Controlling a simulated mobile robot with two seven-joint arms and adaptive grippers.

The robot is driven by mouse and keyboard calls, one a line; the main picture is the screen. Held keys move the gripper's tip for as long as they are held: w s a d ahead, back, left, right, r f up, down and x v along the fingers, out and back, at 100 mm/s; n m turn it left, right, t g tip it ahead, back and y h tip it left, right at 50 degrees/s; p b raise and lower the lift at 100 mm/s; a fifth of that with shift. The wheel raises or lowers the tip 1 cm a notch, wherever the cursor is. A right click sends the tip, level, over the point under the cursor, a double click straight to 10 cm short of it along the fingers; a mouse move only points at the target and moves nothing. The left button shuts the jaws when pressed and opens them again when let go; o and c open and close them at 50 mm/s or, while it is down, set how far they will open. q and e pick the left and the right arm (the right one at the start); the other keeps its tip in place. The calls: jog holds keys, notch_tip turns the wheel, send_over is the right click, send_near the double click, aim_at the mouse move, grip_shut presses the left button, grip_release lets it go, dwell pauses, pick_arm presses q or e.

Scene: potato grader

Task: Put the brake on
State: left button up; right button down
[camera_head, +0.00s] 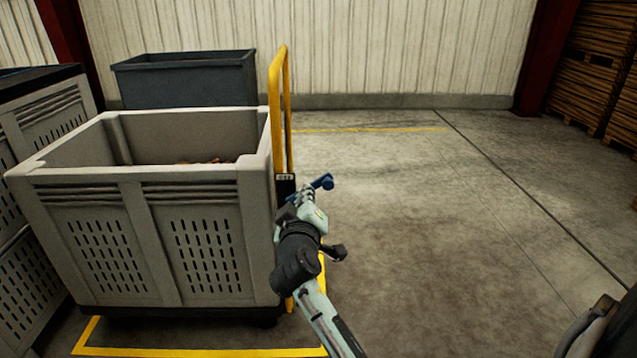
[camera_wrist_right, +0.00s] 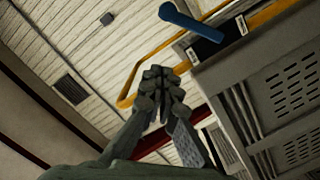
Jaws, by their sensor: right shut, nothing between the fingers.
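The brake shows as a blue lever (camera_head: 323,182) with a rounded end, beside the yellow handle (camera_head: 287,100) of the trolley carrying the grey crate. In the right wrist view, the blue lever (camera_wrist_right: 197,23) sits on a dark bracket with a white label, too small to read. My right gripper (camera_head: 302,197) is at the lever, overlapping its lower part in the head view. In the wrist view its fingers (camera_wrist_right: 158,82) are shut and empty, with the lever beyond their tips. I cannot tell whether they touch it. My left gripper is not in view.
The grey crate (camera_head: 95,178) with slotted sides stands on the trolley, left of my right arm. A dark bin (camera_head: 185,82) stands behind it. Yellow floor lines (camera_head: 200,352) run around the trolley. The concrete floor to the right is clear; stacked wooden crates (camera_head: 590,55) stand far right.

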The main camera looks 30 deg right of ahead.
aim_at(320, 183)
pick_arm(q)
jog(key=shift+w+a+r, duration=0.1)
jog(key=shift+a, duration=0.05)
pick_arm(e)
jog(key=shift+w, duration=0.1)
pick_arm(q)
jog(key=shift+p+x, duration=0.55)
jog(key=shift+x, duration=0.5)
pick_arm(e)
jog(key=w+d+f, duration=0.1)
jog(key=w+d, duration=0.1)
jog(key=w+d+f, duration=0.1)
jog(key=w+d, duration=0.1)
jog(key=d, duration=0.1)
jog(key=w+d+f, duration=0.1)
jog(key=w+d, duration=0.2)
jog(key=shift+d+f, duration=0.2)
jog(key=shift+f, duration=0.1)
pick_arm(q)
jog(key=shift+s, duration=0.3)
